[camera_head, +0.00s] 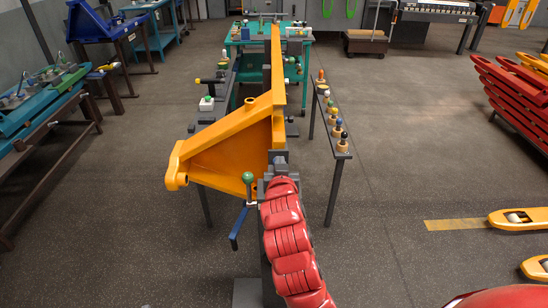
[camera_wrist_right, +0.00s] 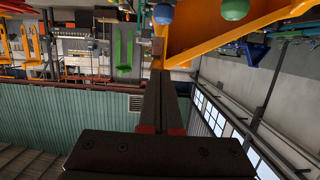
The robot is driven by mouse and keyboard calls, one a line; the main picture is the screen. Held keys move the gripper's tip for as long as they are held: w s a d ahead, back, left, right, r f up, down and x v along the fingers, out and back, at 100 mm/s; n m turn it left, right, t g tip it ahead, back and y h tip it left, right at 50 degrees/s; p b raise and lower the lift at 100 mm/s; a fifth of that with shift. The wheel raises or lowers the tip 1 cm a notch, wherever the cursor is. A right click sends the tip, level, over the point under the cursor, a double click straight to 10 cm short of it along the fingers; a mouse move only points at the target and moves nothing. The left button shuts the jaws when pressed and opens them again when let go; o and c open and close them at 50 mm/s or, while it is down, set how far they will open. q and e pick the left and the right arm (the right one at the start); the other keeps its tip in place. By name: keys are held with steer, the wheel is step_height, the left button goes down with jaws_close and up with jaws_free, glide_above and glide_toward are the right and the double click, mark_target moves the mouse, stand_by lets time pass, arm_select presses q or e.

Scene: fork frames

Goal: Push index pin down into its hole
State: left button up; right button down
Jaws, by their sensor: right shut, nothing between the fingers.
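A green ball knob on a thin stem (camera_head: 248,178) stands upright at the near end of the orange fork frame (camera_head: 232,122); it looks like the index pin. Its lower end and its hole are too small to make out. A blue handle (camera_head: 237,228) hangs just below it. My right gripper (camera_head: 279,156) is shut and empty, just right of the green knob and apart from it. In the right wrist view the shut fingers (camera_wrist_right: 160,76) point toward the orange frame (camera_wrist_right: 225,28); a green ball (camera_wrist_right: 235,8) and a bluish ball (camera_wrist_right: 163,13) show at the top edge. My left gripper is out of view.
A narrow bench (camera_head: 342,148) with several ball-topped pins stands right of the frame. A teal table (camera_head: 248,72) is behind. A bench with teal parts (camera_head: 40,100) is at the left. Red stacked frames (camera_head: 512,90) are at the right. The floor between is clear.

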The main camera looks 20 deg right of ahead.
steer(key=p+x, duration=0.1)
steer(key=x, duration=0.2)
steer(key=f+p+x, duration=0.1)
steer(key=x, duration=0.2)
steer(key=f+p+x, duration=0.1)
steer(key=p+x, duration=0.1)
steer(key=x, duration=0.2)
steer(key=shift+s+a+f, duration=0.1)
steer(key=shift+s+f, duration=0.1)
steer(key=shift+f, duration=0.75)
step_height(320, 180, down, 3)
steer(key=b, duration=0.3)
steer(key=shift+r, duration=0.3)
